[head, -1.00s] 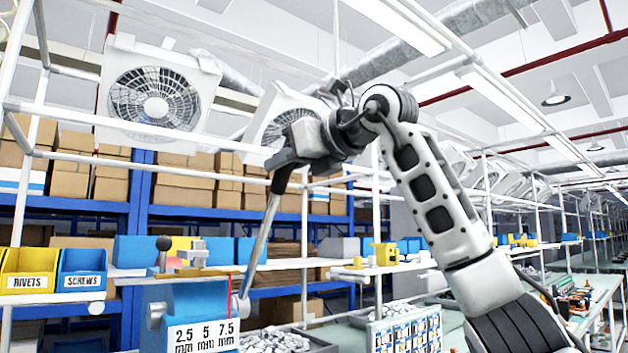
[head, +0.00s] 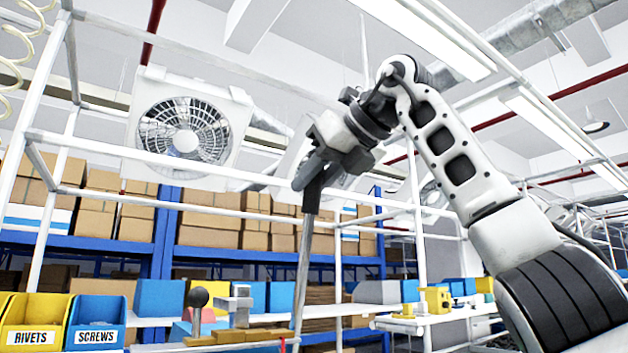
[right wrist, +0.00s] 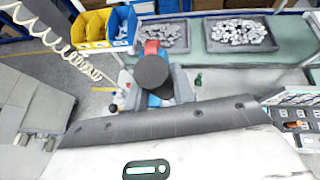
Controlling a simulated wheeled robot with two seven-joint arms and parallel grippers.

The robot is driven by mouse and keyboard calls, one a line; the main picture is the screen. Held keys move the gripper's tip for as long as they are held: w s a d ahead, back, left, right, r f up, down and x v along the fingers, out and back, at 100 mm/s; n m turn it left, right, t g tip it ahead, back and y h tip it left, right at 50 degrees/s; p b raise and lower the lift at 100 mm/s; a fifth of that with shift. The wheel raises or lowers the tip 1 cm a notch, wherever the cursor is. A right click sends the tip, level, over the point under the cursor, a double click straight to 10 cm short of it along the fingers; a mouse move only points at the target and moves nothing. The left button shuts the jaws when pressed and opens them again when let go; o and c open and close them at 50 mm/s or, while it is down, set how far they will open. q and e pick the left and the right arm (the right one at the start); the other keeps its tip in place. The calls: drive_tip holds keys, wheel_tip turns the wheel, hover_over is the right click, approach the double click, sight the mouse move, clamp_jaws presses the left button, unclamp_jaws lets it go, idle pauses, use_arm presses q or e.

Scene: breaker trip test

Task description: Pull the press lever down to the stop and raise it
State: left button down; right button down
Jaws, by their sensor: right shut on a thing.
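The press lever is a grey metal rod (head: 303,255) with a dark grip at its upper end, standing nearly upright in the head view. My right gripper (head: 311,178) is shut on that grip. In the right wrist view the round dark end of the lever grip (right wrist: 152,72) sits between the fingers of my right gripper (right wrist: 155,88). My left gripper is not in view.
Yellow (head: 36,318) and blue (head: 95,318) bins marked RIVETS and SCREWS stand at lower left. White frame bars cross behind my arm. Two trays of metal parts (right wrist: 240,33) lie on the bench in the right wrist view.

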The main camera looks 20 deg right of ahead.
drive_tip(key=shift+f, duration=0.1)
drive_tip(key=c, duration=1.2)
unclamp_jaws()
drive_tip(key=shift+o, duration=0.2)
drive_tip(key=shift+s, duration=0.1)
drive_tip(key=v, duration=1.6)
